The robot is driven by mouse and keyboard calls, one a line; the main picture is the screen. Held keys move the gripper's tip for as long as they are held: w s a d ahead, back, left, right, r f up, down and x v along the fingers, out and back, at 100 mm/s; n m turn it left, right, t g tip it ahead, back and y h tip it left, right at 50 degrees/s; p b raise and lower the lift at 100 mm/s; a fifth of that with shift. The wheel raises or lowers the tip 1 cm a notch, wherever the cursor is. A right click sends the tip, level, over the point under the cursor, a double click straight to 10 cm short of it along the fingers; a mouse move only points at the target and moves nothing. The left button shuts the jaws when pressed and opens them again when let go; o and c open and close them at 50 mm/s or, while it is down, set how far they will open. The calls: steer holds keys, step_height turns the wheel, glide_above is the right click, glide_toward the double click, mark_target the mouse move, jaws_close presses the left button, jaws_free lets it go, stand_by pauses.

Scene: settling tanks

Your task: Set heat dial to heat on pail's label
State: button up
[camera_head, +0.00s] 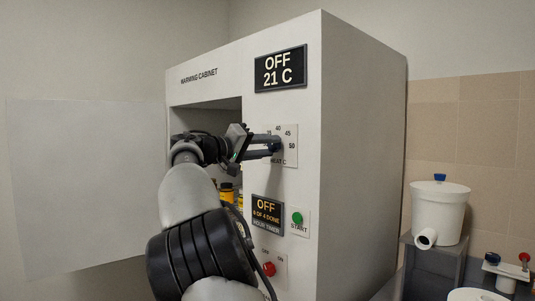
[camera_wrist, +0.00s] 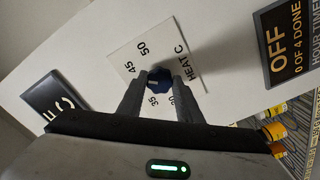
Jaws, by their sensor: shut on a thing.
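The heat dial, a dark blue knob (camera_wrist: 160,79), sits on a white plate (camera_wrist: 176,52) marked HEAT C, with 30, 35, 45 and 50 readable around it. My gripper (camera_wrist: 159,84) is shut on the dial, one finger on each side. A finger seems to cover the 40 mark in the wrist view. I cannot tell which number the dial points to. In the head view my gripper (camera_head: 275,146) reaches the plate (camera_head: 291,157) on the warming cabinet (camera_head: 345,130). A white lidded pail (camera_head: 438,212) stands at the right; no label is readable on it.
The cabinet display (camera_head: 280,69) reads OFF 21 C. The hour timer (camera_head: 267,215) reads OFF, 0 OF 4 DONE. A green START button (camera_head: 297,218) and red switch (camera_head: 269,268) lie below the dial. The cabinet door (camera_head: 85,185) is open; yellow-labelled bottles (camera_head: 227,192) stand inside.

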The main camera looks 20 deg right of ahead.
steer(key=shift+m, duration=0.6)
steer(key=shift+b, duration=0.35)
steer(key=o, duration=1)
steer(key=shift+o, duration=0.2)
steer(key=v, duration=1.7)
steer(key=shift+a, duration=0.2)
